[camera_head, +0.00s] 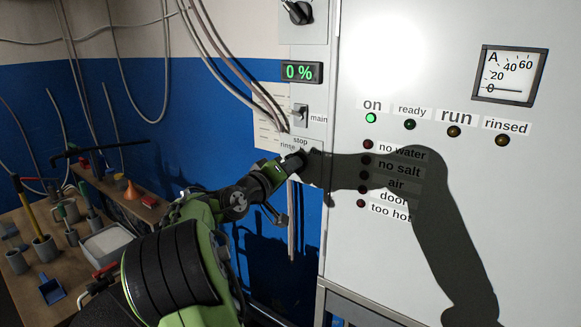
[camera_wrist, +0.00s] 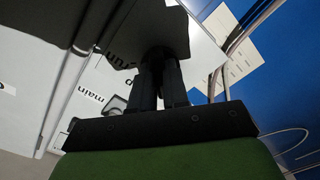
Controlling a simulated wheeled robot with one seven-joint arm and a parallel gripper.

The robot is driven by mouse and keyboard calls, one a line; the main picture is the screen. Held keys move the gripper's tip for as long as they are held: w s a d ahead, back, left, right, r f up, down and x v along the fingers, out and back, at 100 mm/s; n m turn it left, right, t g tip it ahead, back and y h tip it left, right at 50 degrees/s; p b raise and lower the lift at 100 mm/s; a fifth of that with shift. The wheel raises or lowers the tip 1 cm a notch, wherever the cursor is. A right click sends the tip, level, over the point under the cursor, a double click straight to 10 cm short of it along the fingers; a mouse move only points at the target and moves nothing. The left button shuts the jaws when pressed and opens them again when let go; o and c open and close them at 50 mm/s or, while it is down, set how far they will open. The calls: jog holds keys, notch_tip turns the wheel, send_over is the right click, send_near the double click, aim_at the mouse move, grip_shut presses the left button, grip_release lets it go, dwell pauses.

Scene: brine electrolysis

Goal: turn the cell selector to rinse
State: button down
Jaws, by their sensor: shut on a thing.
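The cell selector is a black knob (camera_wrist: 150,38) on a light panel (camera_head: 314,148) marked "stop" and "rinse", at the left of the white cabinet. In the wrist view my gripper (camera_wrist: 160,75) has its two dark fingers shut on the knob. In the head view my gripper (camera_head: 292,164) reaches the panel from the lower left and hides most of the knob. Which label the knob points to cannot be told. "Rinse" is readable left of the knob in the head view.
A "main" switch (camera_head: 299,114) and a green "0 %" display (camera_head: 302,72) sit above the selector. The cabinet's green "on" lamp (camera_head: 370,118) is lit. Cables (camera_head: 235,75) hang close by on the left. A cluttered workbench (camera_head: 75,250) stands lower left.

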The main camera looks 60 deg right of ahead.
jog(key=c, duration=1.1)
grip_release()
jog(key=shift+a, duration=0.15)
jog(key=a+b, duration=0.1)
jog(key=a, duration=0.4)
jog(key=w+a+b, duration=0.1)
jog(key=a, duration=0.4)
jog(key=w+a+b, duration=0.1)
jog(key=a, duration=0.4)
jog(key=shift+w+a, duration=0.2)
jog(key=shift+w, duration=0.05)
